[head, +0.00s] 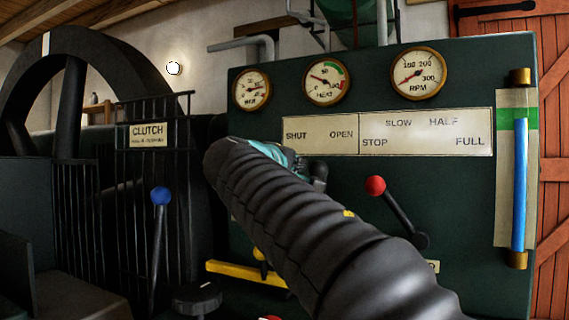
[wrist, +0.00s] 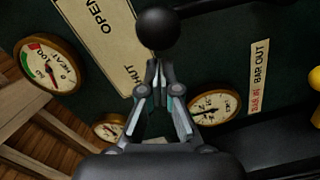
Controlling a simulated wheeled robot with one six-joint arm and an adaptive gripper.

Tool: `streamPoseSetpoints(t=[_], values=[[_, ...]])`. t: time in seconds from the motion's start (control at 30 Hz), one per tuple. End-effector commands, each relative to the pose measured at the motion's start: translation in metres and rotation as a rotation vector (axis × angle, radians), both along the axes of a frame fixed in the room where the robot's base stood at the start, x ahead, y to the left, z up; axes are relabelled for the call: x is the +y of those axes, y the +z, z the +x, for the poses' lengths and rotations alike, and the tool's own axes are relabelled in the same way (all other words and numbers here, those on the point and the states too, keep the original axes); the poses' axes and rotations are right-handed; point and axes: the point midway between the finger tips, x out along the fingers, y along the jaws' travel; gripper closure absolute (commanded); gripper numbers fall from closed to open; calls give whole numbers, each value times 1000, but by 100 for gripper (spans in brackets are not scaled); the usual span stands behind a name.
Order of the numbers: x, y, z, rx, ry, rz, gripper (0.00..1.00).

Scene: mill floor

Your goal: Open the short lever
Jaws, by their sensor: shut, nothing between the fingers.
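The short lever shows in the wrist view as a black ball knob (wrist: 158,28) on a dark rod that runs off to the upper right. The knob overlaps the edge of the pale SHUT/OPEN plate (wrist: 112,50). My gripper (wrist: 157,72) is shut and empty, its fingertips pointing at the knob from just below it in the picture. I cannot tell whether they touch it. In the head view my own dark ribbed arm covers the lever's area below the SHUT/OPEN plate (head: 320,134), and my fingertips are hidden.
A red-knobbed lever (head: 376,185) stands right of my arm. A blue-knobbed lever (head: 160,196) stands at the left, below the CLUTCH sign (head: 148,135). A yellow bar (head: 245,274) juts out low beside my arm. Gauges (head: 326,82) line the panel top; a blue tube (head: 520,185) is at right.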

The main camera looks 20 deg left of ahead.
Motion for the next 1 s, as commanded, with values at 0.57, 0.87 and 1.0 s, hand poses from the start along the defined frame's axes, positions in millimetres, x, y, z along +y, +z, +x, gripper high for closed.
streamPoseSetpoints(t=[0.57, 0.87, 1.0], values=[[-13, -4, 0, -4, -1, 43, 100], [-54, -8, -3, -25, -3, 298, 100], [-62, -7, -4, -29, -2, 360, 100]])
